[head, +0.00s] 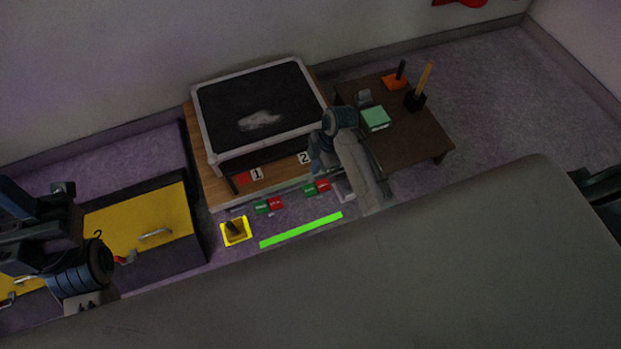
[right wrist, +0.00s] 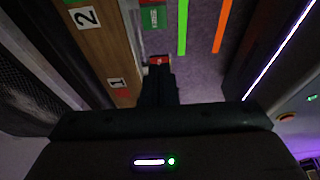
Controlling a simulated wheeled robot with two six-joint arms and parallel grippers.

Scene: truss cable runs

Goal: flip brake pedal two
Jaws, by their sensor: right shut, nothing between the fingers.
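Two red-and-green pedal units lie on the floor in front of the wooden stand. The one by label 2 (head: 316,188) is right of the one by label 1 (head: 268,205) in the head view. My right gripper (head: 317,172) is shut and empty, pointing down near the pedal by label 2. In the right wrist view its dark fingers (right wrist: 158,82) overlap the lower edge of a red pad (right wrist: 159,60); contact cannot be told. A green pad (right wrist: 153,16) lies beyond. My left gripper (head: 83,303) is at lower left, its fingers unclear.
The wooden stand (head: 218,190) carries a black framed panel (head: 225,100). A brown table (head: 405,145) with tools stands right. A yellow drawer cabinet (head: 165,208) is left. A yellow-edged pad (head: 236,232) and green strip (head: 300,230) lie on the floor. An orange strip (right wrist: 222,25) runs beside it.

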